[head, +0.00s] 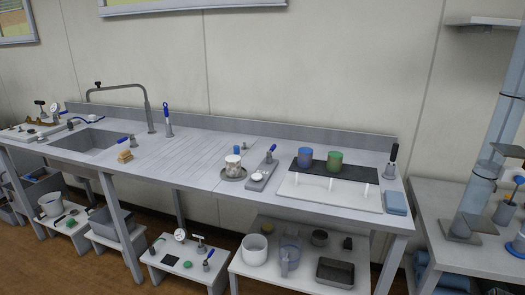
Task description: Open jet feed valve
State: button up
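I cannot tell which fitting is the jet feed valve, as no label is readable. A panel (22,133) at the far left of the bench carries small fittings and a blue lever (90,119). A blue-handled fitting (127,141) sits by the sink front, and a tall blue-handled one (167,121) stands behind the sink. A grey plate (262,176) at mid bench bears another blue-handled fitting (271,153). A low stand (172,262) under the bench holds a round white gauge (180,235) and small levers. My gripper is not in view.
The long bench (178,160) has a sink (90,141) with a tall bent tap (148,104). Blue (305,157) and green (334,161) cups stand on a dark mat. A side table (458,255) stands right.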

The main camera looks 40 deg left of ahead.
aim_at(268, 153)
jog(key=u, duration=1)
